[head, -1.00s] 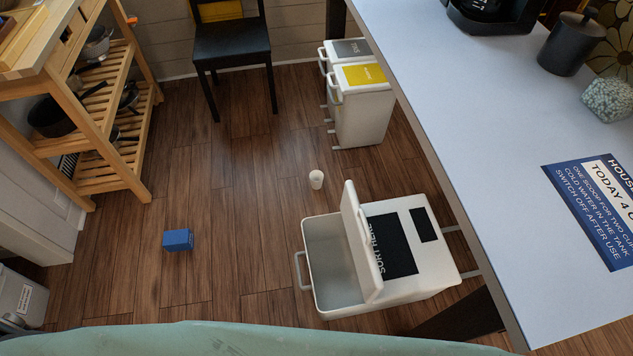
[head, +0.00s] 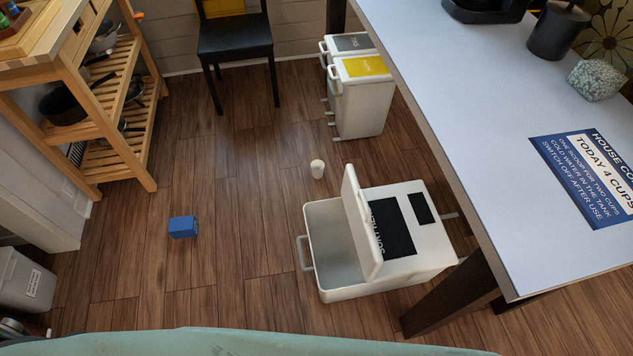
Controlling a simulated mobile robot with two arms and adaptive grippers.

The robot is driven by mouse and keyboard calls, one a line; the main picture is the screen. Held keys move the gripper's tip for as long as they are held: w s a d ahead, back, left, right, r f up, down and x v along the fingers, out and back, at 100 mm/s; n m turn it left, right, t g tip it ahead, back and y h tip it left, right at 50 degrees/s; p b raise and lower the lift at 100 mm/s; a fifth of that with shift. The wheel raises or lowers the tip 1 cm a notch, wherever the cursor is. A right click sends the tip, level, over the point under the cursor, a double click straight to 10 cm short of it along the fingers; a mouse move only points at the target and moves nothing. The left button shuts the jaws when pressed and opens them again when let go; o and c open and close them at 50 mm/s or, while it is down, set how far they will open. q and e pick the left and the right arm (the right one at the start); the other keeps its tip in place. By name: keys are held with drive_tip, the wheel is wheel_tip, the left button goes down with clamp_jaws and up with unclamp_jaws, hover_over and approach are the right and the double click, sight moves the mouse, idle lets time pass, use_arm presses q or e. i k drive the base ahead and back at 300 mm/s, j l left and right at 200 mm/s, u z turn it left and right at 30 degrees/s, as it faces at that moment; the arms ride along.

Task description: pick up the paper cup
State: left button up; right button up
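A small white paper cup (head: 317,169) stands upright on the wooden floor, just behind an open white bin and in front of the two bins by the counter. Neither of my grippers shows in the head view.
A blue box (head: 182,227) lies to the left. A counter (head: 480,120) runs along the right, a wooden shelf (head: 128,145) stands left, and a black chair (head: 234,42) at the back. Floor between them is clear.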

sight(318, 165)
drive_tip(key=k+z, duration=0.1)
drive_tip(key=z, duration=0.25)
drive_tip(key=k+z, duration=0.15)
drive_tip(key=z, duration=0.25)
drive_tip(key=k+l+z, duration=0.1)
drive_tip(key=z, duration=0.25)
drive_tip(key=j+z, duration=0.35)
drive_tip(key=j, duration=0.75)
drive_tip(key=j+z, duration=0.35)
drive_tip(key=j, duration=0.75)
